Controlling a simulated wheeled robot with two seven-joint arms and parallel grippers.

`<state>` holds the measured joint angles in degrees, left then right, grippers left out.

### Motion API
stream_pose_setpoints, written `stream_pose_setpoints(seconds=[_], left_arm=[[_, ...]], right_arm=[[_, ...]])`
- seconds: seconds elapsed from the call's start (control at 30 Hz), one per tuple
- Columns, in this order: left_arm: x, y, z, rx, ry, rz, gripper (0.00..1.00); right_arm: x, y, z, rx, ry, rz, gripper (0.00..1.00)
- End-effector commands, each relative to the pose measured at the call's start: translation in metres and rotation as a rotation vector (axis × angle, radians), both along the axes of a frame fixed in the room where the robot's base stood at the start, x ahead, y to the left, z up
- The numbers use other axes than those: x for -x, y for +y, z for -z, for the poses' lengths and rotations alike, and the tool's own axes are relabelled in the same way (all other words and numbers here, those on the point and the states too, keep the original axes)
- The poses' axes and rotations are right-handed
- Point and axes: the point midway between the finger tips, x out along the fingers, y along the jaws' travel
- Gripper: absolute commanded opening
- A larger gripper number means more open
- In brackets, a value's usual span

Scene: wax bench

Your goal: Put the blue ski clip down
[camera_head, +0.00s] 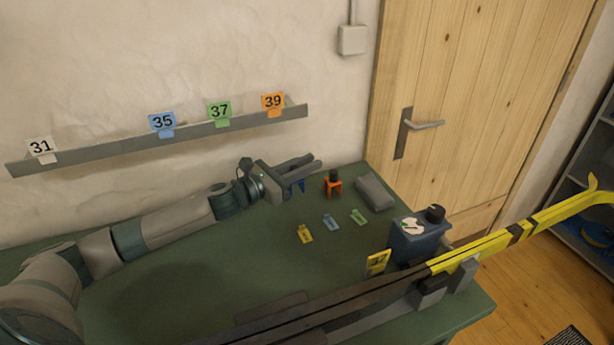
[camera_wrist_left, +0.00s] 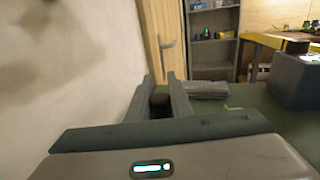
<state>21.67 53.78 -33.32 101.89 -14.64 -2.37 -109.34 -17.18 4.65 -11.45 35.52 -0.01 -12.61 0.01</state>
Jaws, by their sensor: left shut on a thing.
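The blue ski clip (camera_head: 301,185) shows only as a small blue patch just below the fingers of my left gripper (camera_head: 315,163). The gripper is shut on it near the back edge of the green bench, close to the wall. The rest of the clip is hidden by the fingers. In the left wrist view a dark block shows between the two fingers (camera_wrist_left: 161,88); I cannot tell which part it is. I cannot tell whether the clip touches the bench. My right gripper is in neither view.
An orange clip (camera_head: 333,186) with a black top stands right of the gripper, beside a grey block (camera_head: 375,193). Yellow (camera_head: 305,234), blue (camera_head: 331,222) and green (camera_head: 358,217) tags lie in front. A dark blue box (camera_head: 412,245) and a yellow-black ski (camera_head: 480,251) are at the right.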

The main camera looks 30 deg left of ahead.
Motion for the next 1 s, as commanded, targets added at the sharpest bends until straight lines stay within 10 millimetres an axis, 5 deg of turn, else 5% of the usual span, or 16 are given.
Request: stream_pose_setpoints(seconds=[0.23,0.57,1.0], left_arm=[[0.0,0.0,0.005,0.001,0.002,-0.001,0.0],[0.0,-0.001,0.038,0.001,0.002,0.0,0.0],[0.0,0.0,0.044,-0.001,0.0,0.0,0.0]], right_arm=[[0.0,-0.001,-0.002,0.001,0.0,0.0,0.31],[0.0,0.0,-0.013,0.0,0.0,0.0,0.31],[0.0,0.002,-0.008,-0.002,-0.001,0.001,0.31]])
